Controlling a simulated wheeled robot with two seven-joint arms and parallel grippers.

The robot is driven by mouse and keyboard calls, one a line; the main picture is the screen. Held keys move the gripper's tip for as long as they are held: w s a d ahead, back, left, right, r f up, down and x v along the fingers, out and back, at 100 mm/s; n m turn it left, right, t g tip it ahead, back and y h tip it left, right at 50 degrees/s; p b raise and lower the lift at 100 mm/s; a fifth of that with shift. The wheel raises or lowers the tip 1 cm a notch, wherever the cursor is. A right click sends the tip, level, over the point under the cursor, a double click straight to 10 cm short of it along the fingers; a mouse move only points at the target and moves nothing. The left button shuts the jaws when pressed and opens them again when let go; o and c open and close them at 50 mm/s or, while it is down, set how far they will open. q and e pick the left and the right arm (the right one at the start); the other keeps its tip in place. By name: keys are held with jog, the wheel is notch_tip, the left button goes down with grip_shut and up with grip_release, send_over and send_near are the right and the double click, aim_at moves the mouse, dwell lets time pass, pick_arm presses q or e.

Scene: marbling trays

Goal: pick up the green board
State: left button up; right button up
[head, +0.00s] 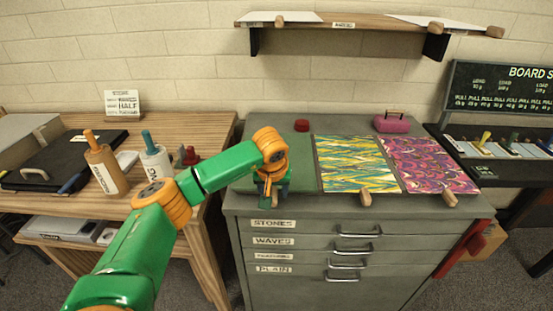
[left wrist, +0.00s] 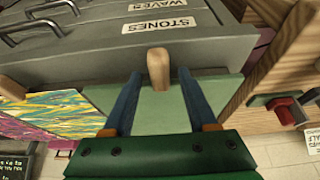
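The green board (head: 301,180) lies flat at the left of the grey cabinet's top, partly hidden by my left arm in the head view. In the left wrist view the green board (left wrist: 219,91) shows with a wooden handle (left wrist: 158,68) at its edge, by the drawer front. My left gripper (left wrist: 159,73) is open, with one blue finger on each side of the handle and visible gaps between. In the head view my left gripper (head: 269,198) points down over the board's front edge. My right gripper is not in view.
A yellow-blue patterned board (head: 358,162) and a purple patterned board (head: 430,165) lie to the right on the cabinet (head: 300,209). A red knob (head: 302,125) and a pink handled block (head: 391,123) are behind. A wooden table (head: 190,125) with two bottles stands left.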

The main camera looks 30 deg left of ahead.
pick_arm(q)
grip_shut()
